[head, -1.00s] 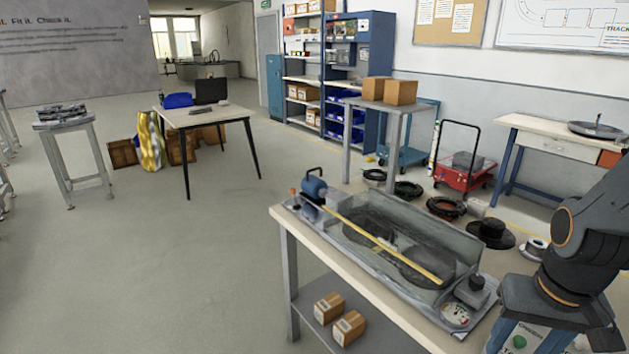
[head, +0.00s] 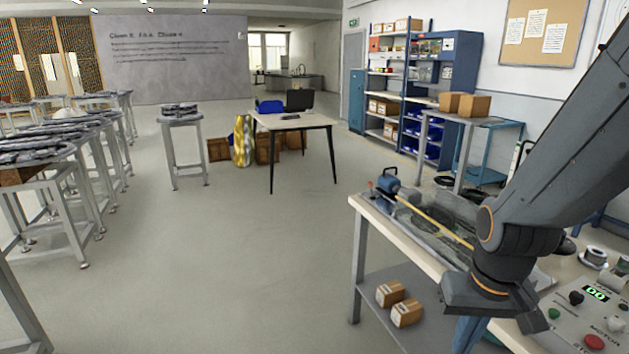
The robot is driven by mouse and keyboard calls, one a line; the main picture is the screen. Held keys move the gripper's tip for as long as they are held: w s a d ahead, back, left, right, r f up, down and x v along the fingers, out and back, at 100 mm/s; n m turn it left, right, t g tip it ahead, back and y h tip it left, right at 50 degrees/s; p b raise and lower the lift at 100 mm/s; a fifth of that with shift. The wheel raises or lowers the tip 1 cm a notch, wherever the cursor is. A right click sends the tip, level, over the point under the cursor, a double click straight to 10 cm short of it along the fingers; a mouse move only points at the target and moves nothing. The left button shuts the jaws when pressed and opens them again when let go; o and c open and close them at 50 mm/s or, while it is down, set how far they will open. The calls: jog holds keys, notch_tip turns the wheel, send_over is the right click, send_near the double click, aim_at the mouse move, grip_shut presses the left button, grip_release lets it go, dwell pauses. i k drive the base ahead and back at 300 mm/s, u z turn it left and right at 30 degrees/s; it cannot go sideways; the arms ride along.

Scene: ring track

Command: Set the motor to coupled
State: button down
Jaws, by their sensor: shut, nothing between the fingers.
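A small blue motor (head: 387,180) with a dark handle on top sits at the far left end of a clear-covered test rig (head: 440,222) on the bench. A small orange-red knob (head: 371,184) shows beside the motor; I cannot make out its setting. A grey control panel (head: 568,328) at the lower right carries a lit green display (head: 597,294), a black knob (head: 576,298), a green button (head: 554,314) and a red button (head: 594,342). Part of its lettering reads MOTOR. My arm crosses the right side and hides part of the rig.
The bench (head: 362,205) has a lower shelf with two small cartons (head: 398,304). A desk with a laptop (head: 299,100) and a side table with boxes (head: 465,104) stand behind. Rows of stands (head: 40,165) fill the left. The floor between is clear.

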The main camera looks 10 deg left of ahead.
aim_at(388, 185)
jog(key=u, duration=0.05)
jog(key=k, duration=0.1)
jog(key=u, duration=1.05)
jog(key=i, duration=2.35)
jog(key=z, duration=1.2)
jog(key=i, duration=0.8)
jog(key=z, duration=0.85)
jog(key=i, duration=0.5)
jog(key=u, duration=0.1)
